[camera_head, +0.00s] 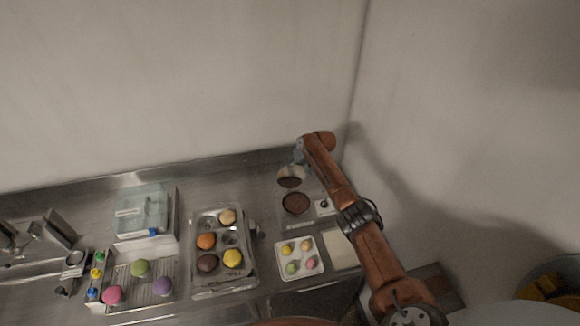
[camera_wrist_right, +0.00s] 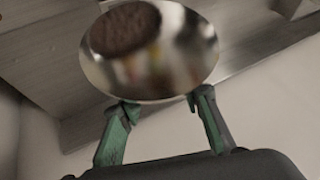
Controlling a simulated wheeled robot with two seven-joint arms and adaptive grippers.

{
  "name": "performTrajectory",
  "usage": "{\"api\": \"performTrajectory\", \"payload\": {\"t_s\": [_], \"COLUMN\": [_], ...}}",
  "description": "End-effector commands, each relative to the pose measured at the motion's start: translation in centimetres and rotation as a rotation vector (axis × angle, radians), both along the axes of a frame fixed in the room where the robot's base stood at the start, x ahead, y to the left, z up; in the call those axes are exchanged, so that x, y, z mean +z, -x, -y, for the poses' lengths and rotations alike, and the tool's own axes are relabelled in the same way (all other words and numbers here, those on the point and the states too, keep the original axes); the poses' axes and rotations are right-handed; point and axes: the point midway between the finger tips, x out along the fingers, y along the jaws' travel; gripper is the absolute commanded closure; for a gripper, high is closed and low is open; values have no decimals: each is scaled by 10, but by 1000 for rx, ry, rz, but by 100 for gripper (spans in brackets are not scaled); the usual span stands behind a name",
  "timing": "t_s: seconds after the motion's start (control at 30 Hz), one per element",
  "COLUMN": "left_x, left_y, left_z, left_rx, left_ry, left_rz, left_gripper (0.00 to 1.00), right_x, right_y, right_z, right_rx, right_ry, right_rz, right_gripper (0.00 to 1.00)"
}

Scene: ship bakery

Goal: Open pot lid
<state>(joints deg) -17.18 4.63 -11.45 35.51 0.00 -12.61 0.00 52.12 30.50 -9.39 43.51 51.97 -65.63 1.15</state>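The pot (camera_head: 296,204), round with dark brown contents, sits uncovered in a pale unit at the right of the counter. Its shiny round lid (camera_head: 290,182) is raised and tilted just behind it, its face mirroring brown. In the right wrist view the mirror-like lid (camera_wrist_right: 185,60) fills the upper middle. My right gripper (camera_head: 299,158) is at the lid's far edge. Whether the lid is hinged to the pot is unclear. My left gripper is not in view.
A white tray of small pastries (camera_head: 300,268) lies in front of the pot. Left of it are a muffin tray (camera_head: 250,277), a clear-lidded box (camera_head: 142,211), a rack with macarons (camera_head: 128,276) and small bottles (camera_head: 97,274). Walls stand behind and right.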

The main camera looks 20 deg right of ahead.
Motion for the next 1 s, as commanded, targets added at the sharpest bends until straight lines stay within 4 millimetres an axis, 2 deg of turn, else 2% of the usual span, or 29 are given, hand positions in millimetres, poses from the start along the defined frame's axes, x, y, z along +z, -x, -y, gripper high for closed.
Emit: {"api": "performTrajectory", "payload": {"t_s": [0.2, 0.37, 0.47, 0.8, 1.0], "left_x": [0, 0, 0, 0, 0], "left_y": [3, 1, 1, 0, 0], "left_z": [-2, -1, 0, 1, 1], "left_rx": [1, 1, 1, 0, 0], "left_ry": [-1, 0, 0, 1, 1], "left_rz": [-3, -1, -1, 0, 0], "left_gripper": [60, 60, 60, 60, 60], "right_x": [0, 8, 18, 74, 93], "right_y": [1, 6, 13, 46, 58], "right_z": [-1, 2, 7, 26, 33], "right_rx": [1, 2, 1, -1, -1], "right_ry": [-2, -3, -2, 0, -1], "right_rz": [-1, 0, 0, 2, 0], "right_gripper": [68, 68, 68, 68, 68]}}
